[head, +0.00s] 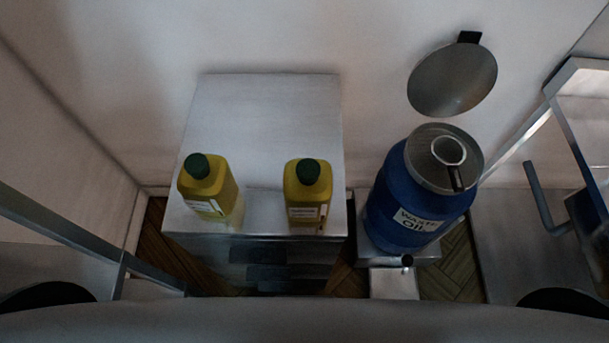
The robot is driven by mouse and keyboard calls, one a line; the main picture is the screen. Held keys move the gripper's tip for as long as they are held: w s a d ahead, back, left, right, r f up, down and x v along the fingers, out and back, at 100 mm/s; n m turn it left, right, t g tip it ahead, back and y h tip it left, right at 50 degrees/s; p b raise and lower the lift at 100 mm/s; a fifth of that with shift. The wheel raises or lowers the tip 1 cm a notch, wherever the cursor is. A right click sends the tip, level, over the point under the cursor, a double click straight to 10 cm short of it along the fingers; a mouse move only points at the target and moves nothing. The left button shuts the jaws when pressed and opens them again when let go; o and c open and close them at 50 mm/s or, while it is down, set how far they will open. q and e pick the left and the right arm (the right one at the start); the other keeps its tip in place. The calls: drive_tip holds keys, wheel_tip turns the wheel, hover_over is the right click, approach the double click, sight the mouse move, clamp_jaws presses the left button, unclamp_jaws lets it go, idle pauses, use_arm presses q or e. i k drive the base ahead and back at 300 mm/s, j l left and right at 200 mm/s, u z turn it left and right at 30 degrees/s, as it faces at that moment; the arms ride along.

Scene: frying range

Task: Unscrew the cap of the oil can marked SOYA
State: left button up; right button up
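Two yellow oil cans with dark green caps stand upright near the front edge of a metal cabinet top. The left can (208,190) has its cap (197,166) on, and the right can (307,195) has its cap (308,171) on. Each can has a white label on its front. The print is too small to read, so I cannot tell which can is marked SOYA. Neither of my grippers shows in the head view.
The cabinet top (265,120) is clear behind the cans. A blue waste oil drum (405,210) stands to the right, with a round metal lid (453,80) by the wall above it. Metal frames with bars (540,190) stand at the far right and left.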

sight(303, 200)
drive_tip(key=k+l+u, duration=0.3)
drive_tip(key=k+l, duration=0.15)
drive_tip(key=k+l+u, duration=0.3)
drive_tip(key=k, duration=0.2)
